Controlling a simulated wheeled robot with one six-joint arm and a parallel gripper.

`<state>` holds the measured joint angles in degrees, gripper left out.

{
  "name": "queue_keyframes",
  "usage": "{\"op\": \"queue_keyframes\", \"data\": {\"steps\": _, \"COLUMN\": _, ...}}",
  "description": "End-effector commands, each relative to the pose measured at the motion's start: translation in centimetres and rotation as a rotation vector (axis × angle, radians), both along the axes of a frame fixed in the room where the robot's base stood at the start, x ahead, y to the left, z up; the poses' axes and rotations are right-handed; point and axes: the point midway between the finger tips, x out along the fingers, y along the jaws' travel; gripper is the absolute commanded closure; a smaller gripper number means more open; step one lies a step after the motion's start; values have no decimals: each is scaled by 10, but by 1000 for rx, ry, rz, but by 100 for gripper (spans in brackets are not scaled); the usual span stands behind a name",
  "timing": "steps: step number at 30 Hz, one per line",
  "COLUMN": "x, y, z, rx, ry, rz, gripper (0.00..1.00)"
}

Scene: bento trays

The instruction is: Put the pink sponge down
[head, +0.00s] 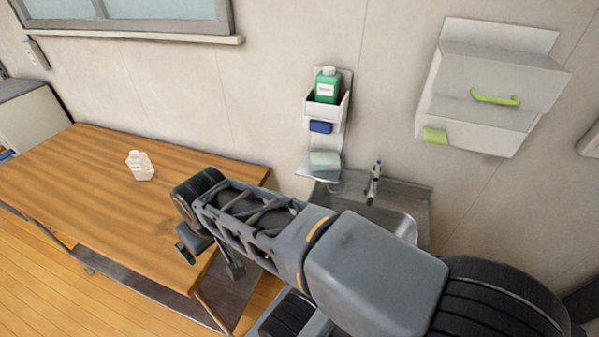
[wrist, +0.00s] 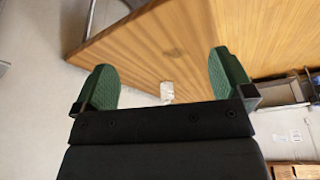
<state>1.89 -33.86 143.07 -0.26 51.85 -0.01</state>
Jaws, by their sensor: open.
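I see no pink sponge in either view. My gripper (wrist: 163,70) is open in the wrist view, with its two green fingertips wide apart and nothing held between them. In the head view my gripper (head: 186,250) hangs by the right part of the wooden table (head: 75,180), partly hidden by my arm. A small white carton (head: 140,166) stands upright on the table. It also shows in the wrist view (wrist: 167,91), beyond the fingers and apart from them.
A metal sink (head: 400,222) with a tap (head: 374,183) is at the wall, partly behind my arm. Above it a white holder (head: 340,112) carries a green bottle (head: 327,85); a pale green block (head: 324,160) lies on a shelf below. A white wall box (head: 490,85) hangs right. Most tabletop is clear.

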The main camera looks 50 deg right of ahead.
Motion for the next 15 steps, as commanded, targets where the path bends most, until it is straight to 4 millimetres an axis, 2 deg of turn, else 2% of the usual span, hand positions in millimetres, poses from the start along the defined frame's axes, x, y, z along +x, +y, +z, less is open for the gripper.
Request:
{"op": "queue_keyframes", "data": {"steps": 1, "x": 1, "y": -10, "z": -11, "rx": 2, "ry": 43, "rz": -33, "gripper": 1}}
{"op": "queue_keyframes", "data": {"steps": 5, "x": 25, "y": -46, "z": -24, "rx": -8, "ry": 127, "rz": -132, "gripper": 1}}
{"op": "queue_keyframes", "data": {"steps": 8, "x": 51, "y": -92, "z": -29, "rx": -42, "ry": 209, "rz": -262, "gripper": 1}}
{"op": "queue_keyframes", "data": {"steps": 11, "x": 72, "y": -149, "z": -34, "rx": -82, "ry": 292, "rz": -497, "gripper": 1}}
{"op": "queue_keyframes", "data": {"steps": 14, "x": 85, "y": -213, "z": -40, "rx": -143, "ry": 354, "rz": -810, "gripper": 1}}
{"op": "queue_keyframes", "data": {"steps": 15, "x": 88, "y": -240, "z": -42, "rx": -179, "ry": 369, "rz": -957, "gripper": 1}}
